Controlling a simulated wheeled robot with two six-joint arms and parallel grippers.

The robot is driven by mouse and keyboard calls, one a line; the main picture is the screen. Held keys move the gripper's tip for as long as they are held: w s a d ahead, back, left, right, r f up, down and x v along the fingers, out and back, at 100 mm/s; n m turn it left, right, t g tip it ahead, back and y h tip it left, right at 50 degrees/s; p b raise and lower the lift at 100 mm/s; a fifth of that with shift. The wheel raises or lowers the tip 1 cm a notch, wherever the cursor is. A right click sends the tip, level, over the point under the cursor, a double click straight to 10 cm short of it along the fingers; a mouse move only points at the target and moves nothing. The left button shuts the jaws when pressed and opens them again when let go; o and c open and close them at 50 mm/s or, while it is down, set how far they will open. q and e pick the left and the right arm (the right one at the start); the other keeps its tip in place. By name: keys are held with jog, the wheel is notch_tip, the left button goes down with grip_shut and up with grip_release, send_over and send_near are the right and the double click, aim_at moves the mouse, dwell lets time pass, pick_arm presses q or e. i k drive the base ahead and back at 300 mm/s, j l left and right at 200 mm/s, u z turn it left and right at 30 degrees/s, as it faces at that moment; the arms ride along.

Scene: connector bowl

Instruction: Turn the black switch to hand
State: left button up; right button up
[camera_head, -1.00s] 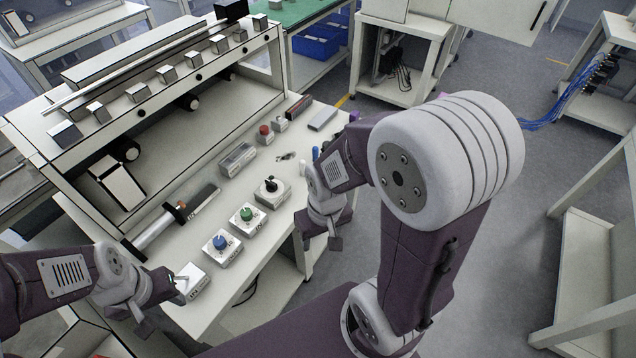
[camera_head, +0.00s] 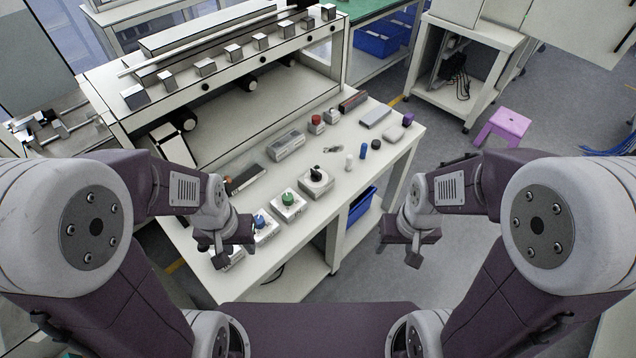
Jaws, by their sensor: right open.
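The black switch is a black rotary knob on a pale box (camera_head: 316,182), standing on the white bench between the green-knob box and the small loose parts. No hand mark on it is legible. My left gripper (camera_head: 233,256) hangs at the front left edge of the bench, over the blue-knob box side, and looks open and empty. My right gripper (camera_head: 399,252) is open and empty, beyond the bench's right front edge. Neither gripper touches the black switch.
A green-knob box (camera_head: 288,205) and a blue-knob box (camera_head: 262,228) stand left of the switch; my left gripper partly hides the latter. A red-button box (camera_head: 316,124) and small bottles stand behind. A purple stool (camera_head: 504,126) is on the floor at right.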

aim_at(315, 176)
jog(key=i+l+u, duration=0.25)
jog(key=u, duration=0.15)
jog(key=i+l+u, duration=0.15)
jog(key=l+u, duration=0.2)
